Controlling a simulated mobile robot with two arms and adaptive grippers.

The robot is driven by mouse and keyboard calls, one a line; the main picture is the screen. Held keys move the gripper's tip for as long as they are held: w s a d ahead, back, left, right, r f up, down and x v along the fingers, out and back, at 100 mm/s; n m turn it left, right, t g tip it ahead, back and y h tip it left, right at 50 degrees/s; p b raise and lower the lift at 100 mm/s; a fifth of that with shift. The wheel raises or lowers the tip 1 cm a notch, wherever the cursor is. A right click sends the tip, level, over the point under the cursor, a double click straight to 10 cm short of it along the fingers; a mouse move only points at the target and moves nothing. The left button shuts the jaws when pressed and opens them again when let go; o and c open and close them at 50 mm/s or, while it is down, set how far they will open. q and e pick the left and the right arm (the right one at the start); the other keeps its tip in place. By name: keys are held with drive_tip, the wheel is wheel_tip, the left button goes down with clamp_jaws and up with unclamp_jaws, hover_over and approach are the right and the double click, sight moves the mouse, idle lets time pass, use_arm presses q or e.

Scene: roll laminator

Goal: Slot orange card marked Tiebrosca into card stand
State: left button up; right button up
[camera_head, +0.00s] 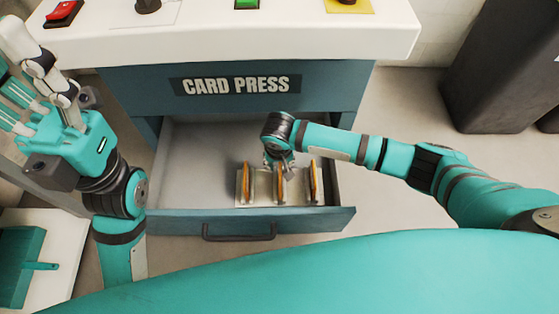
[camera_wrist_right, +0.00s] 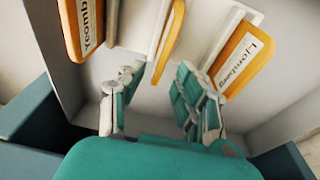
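A pale card stand (camera_head: 264,197) sits in the open drawer and holds three upright orange cards. The left card (camera_head: 246,182) and right card (camera_head: 313,180) flank the middle card (camera_head: 280,185). In the right wrist view, the outer cards (camera_wrist_right: 82,25) (camera_wrist_right: 243,58) show labels that look like "Yeomb…" and "Ljombers". The middle card (camera_wrist_right: 167,45) is edge-on, so its label is hidden. My right gripper (camera_wrist_right: 158,78) is open, with its fingertips apart on either side of the middle card's near end. My left gripper (camera_head: 28,75) is raised at the left, fingers spread and empty.
The drawer (camera_head: 190,158) is pulled out under the blue "CARD PRESS" front (camera_head: 235,84). Its left part is bare. A white countertop (camera_head: 220,38) with buttons overhangs it. A teal dustpan-like item (camera_head: 20,265) lies lower left. A dark bin (camera_head: 500,65) stands right.

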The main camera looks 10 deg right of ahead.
wheel_tip(320, 180, up, 12)
drive_tip(key=s, duration=0.2)
drive_tip(key=shift+a, duration=0.3)
drive_tip(key=shift+s+f, duration=0.15)
drive_tip(key=shift+s, duration=0.05)
idle(0.5)
